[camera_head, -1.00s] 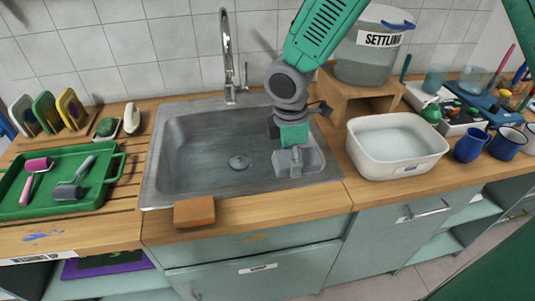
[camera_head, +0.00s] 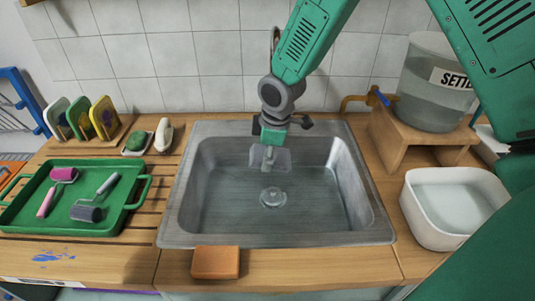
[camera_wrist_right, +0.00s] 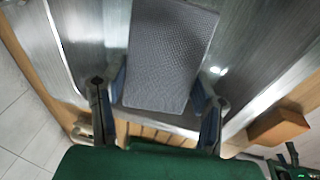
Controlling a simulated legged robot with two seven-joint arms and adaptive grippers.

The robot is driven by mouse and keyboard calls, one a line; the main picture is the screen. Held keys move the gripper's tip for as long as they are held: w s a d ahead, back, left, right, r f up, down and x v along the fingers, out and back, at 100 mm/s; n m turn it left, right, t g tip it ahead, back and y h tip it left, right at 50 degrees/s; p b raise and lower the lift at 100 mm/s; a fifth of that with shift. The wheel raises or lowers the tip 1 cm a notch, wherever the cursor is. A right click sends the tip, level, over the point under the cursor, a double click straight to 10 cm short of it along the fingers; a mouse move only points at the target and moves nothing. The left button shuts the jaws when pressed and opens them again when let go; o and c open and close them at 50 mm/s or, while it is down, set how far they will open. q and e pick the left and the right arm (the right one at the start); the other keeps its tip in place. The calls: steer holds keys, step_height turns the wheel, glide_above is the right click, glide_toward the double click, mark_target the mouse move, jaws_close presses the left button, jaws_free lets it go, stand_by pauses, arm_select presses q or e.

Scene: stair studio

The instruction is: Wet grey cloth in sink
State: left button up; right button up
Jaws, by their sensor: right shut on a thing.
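The grey cloth (camera_wrist_right: 168,55) has a fine textured weave and hangs between the fingers of my right gripper (camera_wrist_right: 158,108) in the right wrist view. In the head view my right gripper (camera_head: 270,150) is over the back middle of the steel sink (camera_head: 210,205), behind the round drain (camera_head: 272,199). The cloth shows there as a small grey patch (camera_head: 257,158) below the gripper, partly hidden by it. I cannot tell whether it touches the basin or is wet. The tap (camera_head: 275,40) is mostly hidden behind my right arm. My left gripper is out of view.
An orange-brown block (camera_head: 216,263) lies on the counter at the sink's front edge. A green tray (camera_head: 125,205) with rollers stands left. A white basin (camera_head: 418,215) and a water container (camera_head: 420,105) on a wooden stand (camera_head: 388,150) are at right. The sink's front is clear.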

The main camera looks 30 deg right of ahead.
steer(key=shift+d+f+b, duration=1.2)
steer(key=shift+f+b, duration=2.1)
steer(key=shift+f, duration=2.75)
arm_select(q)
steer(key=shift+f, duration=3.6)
arm_select(e)
steer(key=p+v, duration=0.2)
steer(key=v, duration=0.1)
steer(key=w+p+v, duration=0.1)
steer(key=p+v, duration=0.5)
steer(key=shift+w+a+r, duration=0.15)
steer(key=shift+w+a, duration=0.2)
steer(key=shift+w, duration=0.15)
steer(key=shift+a+r+p, duration=0.25)
steer(key=shift+r+p, duration=0.8)
steer(key=shift+r, duration=0.15)
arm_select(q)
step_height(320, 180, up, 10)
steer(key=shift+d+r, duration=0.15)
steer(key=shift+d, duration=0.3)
arm_select(e)
steer(key=shift+a, duration=0.1)
